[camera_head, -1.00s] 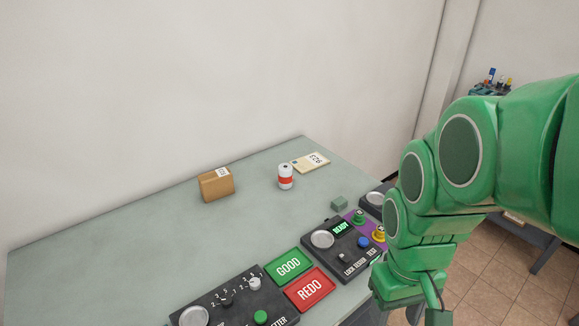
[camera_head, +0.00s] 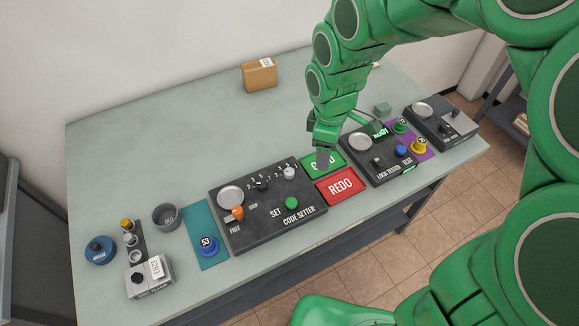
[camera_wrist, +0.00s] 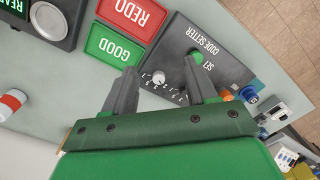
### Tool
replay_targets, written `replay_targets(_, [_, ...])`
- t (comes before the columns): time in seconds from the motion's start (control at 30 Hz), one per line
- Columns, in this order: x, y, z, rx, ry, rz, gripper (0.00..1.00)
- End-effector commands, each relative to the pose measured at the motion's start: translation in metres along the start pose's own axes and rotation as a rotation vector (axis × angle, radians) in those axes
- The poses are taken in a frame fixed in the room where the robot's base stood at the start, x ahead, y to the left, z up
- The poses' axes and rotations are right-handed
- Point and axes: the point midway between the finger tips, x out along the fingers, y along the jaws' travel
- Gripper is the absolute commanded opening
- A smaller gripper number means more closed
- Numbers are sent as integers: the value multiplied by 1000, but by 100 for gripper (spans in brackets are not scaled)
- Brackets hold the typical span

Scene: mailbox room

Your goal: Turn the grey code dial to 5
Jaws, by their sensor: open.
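The code setter (camera_head: 265,218) is a dark panel on the table. A light grey dial (camera_head: 289,173) stands at its far right corner, with small numbers beside it; its setting is too small to read. A black dial (camera_head: 262,186) is to its left. My gripper (camera_head: 324,155) is open and empty above the green GOOD pad, right of the grey dial. In the wrist view the grey dial (camera_wrist: 158,79) shows between my two spread fingers, apart from them. A finger partly covers the panel beside it.
The red REDO pad (camera_head: 341,186) and green GOOD pad (camera_head: 316,166) lie right of the code setter. The lock tester (camera_head: 385,150) is further right. The setter also carries an orange knob (camera_head: 237,212) and green button (camera_head: 291,203). A brown box (camera_head: 259,75) stands behind.

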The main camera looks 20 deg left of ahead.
Motion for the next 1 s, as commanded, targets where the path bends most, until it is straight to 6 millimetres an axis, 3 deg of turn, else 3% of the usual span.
replay_targets(0.2, [32,13,-56,-239,11,12,57])
replay_targets(0.4, [51,18,-88,-381,20,25,57])
replay_targets(0.77, [66,19,-97,-420,19,27,57])
replay_targets(1.0, [91,21,-98,-418,22,29,57])
